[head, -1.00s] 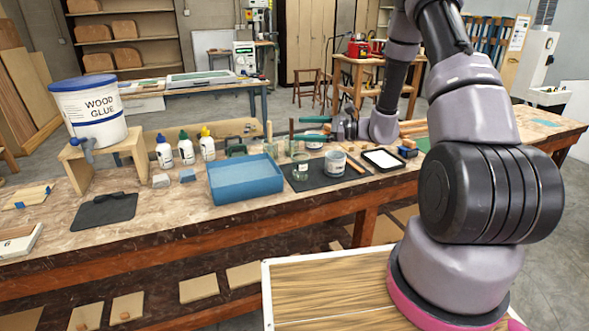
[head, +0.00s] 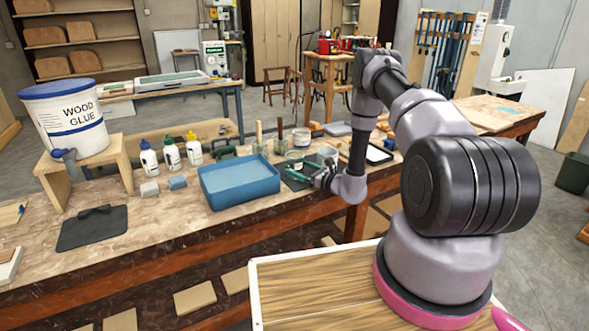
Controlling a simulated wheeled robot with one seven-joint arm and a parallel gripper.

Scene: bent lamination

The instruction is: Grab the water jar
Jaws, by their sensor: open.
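The water jar (head: 294,164) is a small clear glass jar with a pale label. It stands upright on a dark mat on the workbench, just right of the blue tray. My gripper (head: 307,175) is low over the mat at the jar's near right side, with its teal fingers pointing left towards the jar. The jaws are open. A finger covers the lower part of the jar. I cannot tell whether a finger touches it.
The blue tray (head: 239,181) is close on the left. A grey tin (head: 327,154) stands behind my gripper, and a second glass jar (head: 301,138) stands farther back. Glue bottles (head: 171,155) and the wood glue bucket (head: 66,120) are further left.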

